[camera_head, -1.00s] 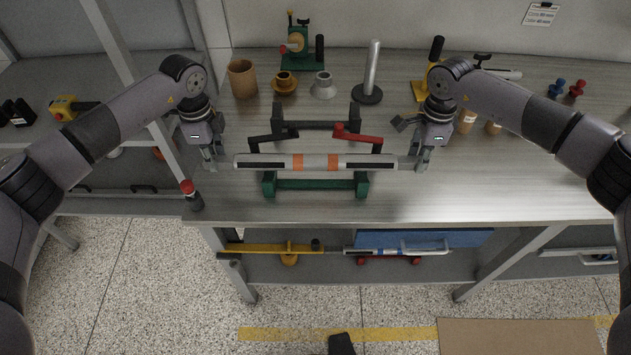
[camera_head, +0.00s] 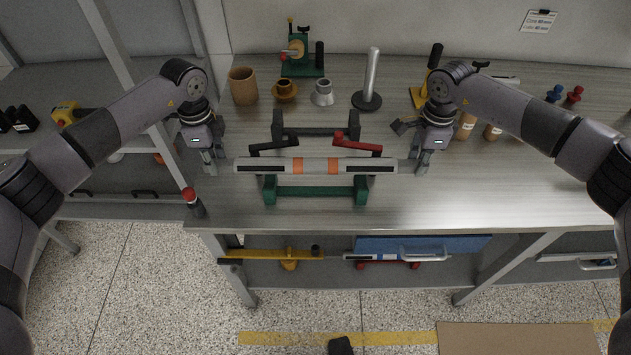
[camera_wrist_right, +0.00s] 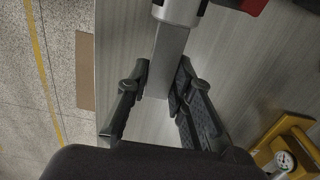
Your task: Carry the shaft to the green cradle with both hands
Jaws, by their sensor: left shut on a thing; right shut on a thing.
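The shaft (camera_head: 333,166) is a long grey bar with dark strips and two orange bands. It lies level, left to right, between my two grippers. My left gripper (camera_head: 209,164) is shut on its left end and my right gripper (camera_head: 420,167) on its right end. In the right wrist view, my right gripper (camera_wrist_right: 158,88) has its fingers on either side of the flat grey shaft end (camera_wrist_right: 168,50). The green cradle (camera_head: 315,191) stands at the table front, its bar below the shaft in the head view. The shaft covers its upper part; I cannot tell whether they touch.
A black cradle (camera_head: 316,130) stands behind the shaft, near a black lever (camera_head: 273,146) and a red lever (camera_head: 357,145). A red-topped object (camera_head: 193,203) is at the front left edge. Cups, a post (camera_head: 372,80) and a yellow tool stand farther back. The front right tabletop is clear.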

